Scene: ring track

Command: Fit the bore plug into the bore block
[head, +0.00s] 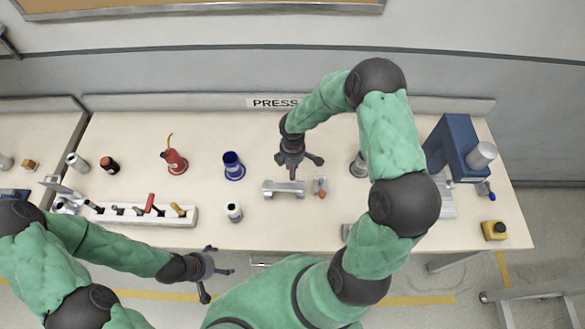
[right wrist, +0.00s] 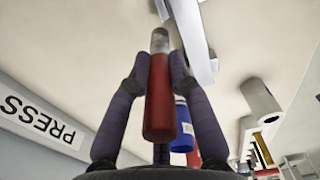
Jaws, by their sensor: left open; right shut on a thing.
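My right gripper (head: 299,165) is shut on the bore plug. In the right wrist view the plug (right wrist: 160,100) has a red handle between the fingers (right wrist: 161,68) and a grey metal tip beyond them. In the head view the gripper hides most of it. A pale grey block (head: 284,190), apparently the bore block, lies on the table just in front of this gripper. Part of it shows at the top of the right wrist view (right wrist: 194,42). Its bore cannot be made out, and the plug looks apart from it. My left gripper (head: 215,283) is open and empty off the table's front edge.
A small grey plate with a red knob (head: 320,187) lies right of the block. A white cylinder (head: 234,212), a blue cup (head: 233,166) and a red-based holder (head: 174,162) stand left. A white rack (head: 150,215) is front left. A blue press (head: 455,147) stands right.

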